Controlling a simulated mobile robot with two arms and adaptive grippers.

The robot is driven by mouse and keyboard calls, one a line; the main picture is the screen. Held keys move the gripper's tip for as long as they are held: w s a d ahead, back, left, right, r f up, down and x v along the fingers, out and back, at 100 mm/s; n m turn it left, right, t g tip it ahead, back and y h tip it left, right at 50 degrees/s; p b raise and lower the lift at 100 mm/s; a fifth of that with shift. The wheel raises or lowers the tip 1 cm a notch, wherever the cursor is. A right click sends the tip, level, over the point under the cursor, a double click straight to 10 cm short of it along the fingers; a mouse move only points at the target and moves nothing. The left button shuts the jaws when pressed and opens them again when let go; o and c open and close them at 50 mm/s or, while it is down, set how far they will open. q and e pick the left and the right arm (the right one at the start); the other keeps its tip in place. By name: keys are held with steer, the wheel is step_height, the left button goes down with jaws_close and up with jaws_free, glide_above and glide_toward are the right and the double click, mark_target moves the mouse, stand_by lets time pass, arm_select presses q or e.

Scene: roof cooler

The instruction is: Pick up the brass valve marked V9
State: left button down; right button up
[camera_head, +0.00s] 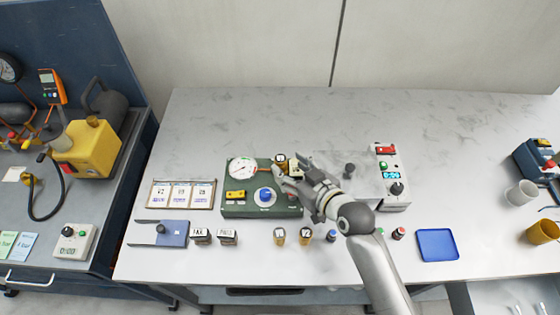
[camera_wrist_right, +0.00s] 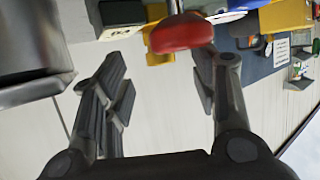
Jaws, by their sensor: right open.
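Several small brass pieces with white, dark-marked tops stand on the marble bench in the head view. One (camera_head: 280,159) is at the back edge of the green gauge panel (camera_head: 232,209). Two more, a left one (camera_head: 279,236) and a right one (camera_head: 306,236), stand in front of it. The right one's mark looks like V2; I cannot read V9 on any. My right gripper (camera_head: 281,178) is open over the panel's right side, close to the rear brass piece and partly hiding the panel. It also shows open and empty in the right wrist view (camera_wrist_right: 160,82). My left gripper is out of view.
A white box (camera_head: 395,203) with a red switch stands right of my arm. Two small lettered blocks (camera_head: 227,237) and a card rack (camera_head: 181,209) are at left. A blue tray (camera_head: 437,244) lies at right. A rounded red thing (camera_wrist_right: 182,34) is near the fingers in the wrist view.

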mark_target(282, 160)
steer(key=shift+w+a, duration=0.25)
steer(key=shift+w, duration=0.1)
steer(key=p+x, duration=0.1)
steer(key=x, duration=0.3)
steer(key=shift+r+p, duration=0.15)
steer(key=shift+p, duration=0.2)
steer(key=shift+w+a, duration=0.15)
steer(key=shift+w, duration=0.1)
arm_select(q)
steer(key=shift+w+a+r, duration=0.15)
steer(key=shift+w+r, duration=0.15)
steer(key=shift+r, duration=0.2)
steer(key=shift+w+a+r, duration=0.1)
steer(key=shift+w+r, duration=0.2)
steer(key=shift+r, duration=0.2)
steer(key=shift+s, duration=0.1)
arm_select(e)
jaws_close()
